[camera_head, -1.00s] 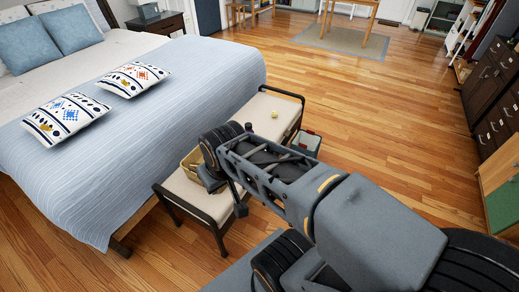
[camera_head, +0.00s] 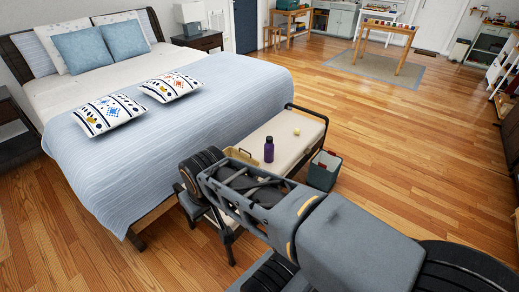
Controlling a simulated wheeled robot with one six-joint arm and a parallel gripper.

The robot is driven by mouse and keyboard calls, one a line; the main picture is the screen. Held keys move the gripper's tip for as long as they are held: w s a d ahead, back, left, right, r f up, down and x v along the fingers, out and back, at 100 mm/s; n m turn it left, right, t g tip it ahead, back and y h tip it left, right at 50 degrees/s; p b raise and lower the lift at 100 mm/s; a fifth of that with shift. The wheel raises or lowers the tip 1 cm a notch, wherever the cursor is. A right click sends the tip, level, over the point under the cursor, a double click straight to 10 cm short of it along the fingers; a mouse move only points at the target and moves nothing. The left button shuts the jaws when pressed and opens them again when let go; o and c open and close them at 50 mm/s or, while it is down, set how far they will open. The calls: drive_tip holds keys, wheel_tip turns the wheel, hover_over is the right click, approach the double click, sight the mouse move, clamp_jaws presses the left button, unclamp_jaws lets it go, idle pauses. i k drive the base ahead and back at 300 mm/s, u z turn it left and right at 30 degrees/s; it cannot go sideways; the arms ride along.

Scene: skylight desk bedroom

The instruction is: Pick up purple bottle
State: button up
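The purple bottle (camera_head: 269,150) stands upright on the bench (camera_head: 290,130) at the foot of the bed. It has a dark cap, and none of it looks covered. My arm reaches in from the lower right, with its near links over the front end of the bench. My gripper is hidden behind my own arm links, so its fingers and its distance from the bottle do not show.
A yellow tray or basket (camera_head: 240,155) and a small pale yellow ball (camera_head: 297,131) are on the bench. A bin (camera_head: 324,171) stands on the floor right of it. The bed (camera_head: 190,125) lies behind. The wooden floor (camera_head: 410,150) to the right is clear.

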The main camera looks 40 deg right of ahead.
sight(268, 147)
drive_tip(key=i, duration=0.65)
drive_tip(key=z, duration=1.8)
drive_tip(key=k, duration=0.5)
drive_tip(key=z, duration=1)
drive_tip(key=i, duration=1.65)
drive_tip(key=u, duration=3.25)
